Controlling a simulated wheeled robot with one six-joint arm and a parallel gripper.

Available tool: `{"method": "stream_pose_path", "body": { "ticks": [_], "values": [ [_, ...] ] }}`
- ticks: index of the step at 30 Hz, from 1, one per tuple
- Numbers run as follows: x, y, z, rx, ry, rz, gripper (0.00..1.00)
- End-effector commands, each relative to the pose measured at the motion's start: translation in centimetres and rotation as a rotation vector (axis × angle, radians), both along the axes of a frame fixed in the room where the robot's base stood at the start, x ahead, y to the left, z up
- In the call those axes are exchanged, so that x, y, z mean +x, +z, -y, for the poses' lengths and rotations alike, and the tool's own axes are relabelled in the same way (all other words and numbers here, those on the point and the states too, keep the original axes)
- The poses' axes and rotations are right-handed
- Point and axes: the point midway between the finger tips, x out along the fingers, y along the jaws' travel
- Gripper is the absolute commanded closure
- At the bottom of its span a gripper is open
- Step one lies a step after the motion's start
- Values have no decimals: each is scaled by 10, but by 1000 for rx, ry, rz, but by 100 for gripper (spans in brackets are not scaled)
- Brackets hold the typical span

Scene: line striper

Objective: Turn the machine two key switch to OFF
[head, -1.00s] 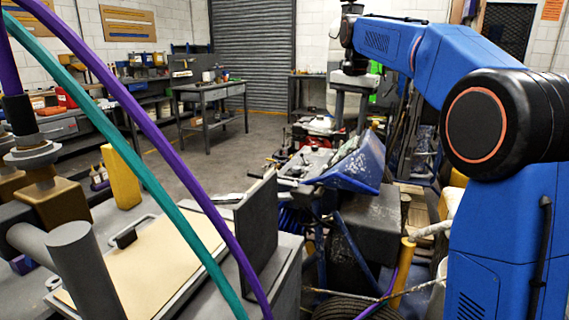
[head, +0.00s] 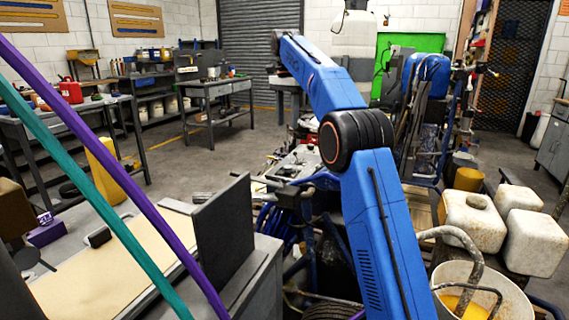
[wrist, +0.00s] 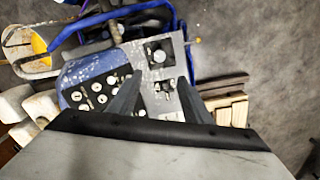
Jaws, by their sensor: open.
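In the wrist view, a grey control plate (wrist: 147,58) lies ahead of my gripper (wrist: 159,79). It carries a round light knob (wrist: 158,53) on a dark square and a small switch (wrist: 164,87) between the fingers. Left of it, a dark panel with several round white dials or buttons (wrist: 97,92) sits on a worn blue housing (wrist: 85,68). My gripper is open, with nothing seen held between its fingers. I cannot tell which control is the machine two key switch, or read any labels. In the head view, my gripper's fingertips cannot be made out.
In the head view, dirty white containers (head: 472,222) and a bucket (head: 478,290) stand at the right. A dark upright panel (head: 224,230) rises from the bench at the left. A metal table (head: 215,93) stands farther back, with open floor around it.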

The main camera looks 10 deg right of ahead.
Motion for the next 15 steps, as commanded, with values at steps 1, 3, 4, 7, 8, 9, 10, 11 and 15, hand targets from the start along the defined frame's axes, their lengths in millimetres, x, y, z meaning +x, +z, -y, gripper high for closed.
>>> {"method": "stream_pose_path", "body": {
  "ticks": [1, 3, 4, 7, 8, 9, 10, 11, 15],
  "values": [
    [-1, -3, 0, 0, 0, -2, 55],
    [-1, -8, 0, 0, 0, -2, 55],
    [-1, -11, 0, 0, 1, -2, 55],
    [-2, -23, 1, 0, 1, -2, 55],
    [-2, -27, 1, 0, 1, -4, 55],
    [-2, -33, 1, -1, 1, -3, 55],
    [-2, -37, 1, 0, 1, -4, 55],
    [-2, -42, 1, 0, 1, -4, 55],
    [-3, -64, 1, 0, 1, -4, 55]
  ]
}}
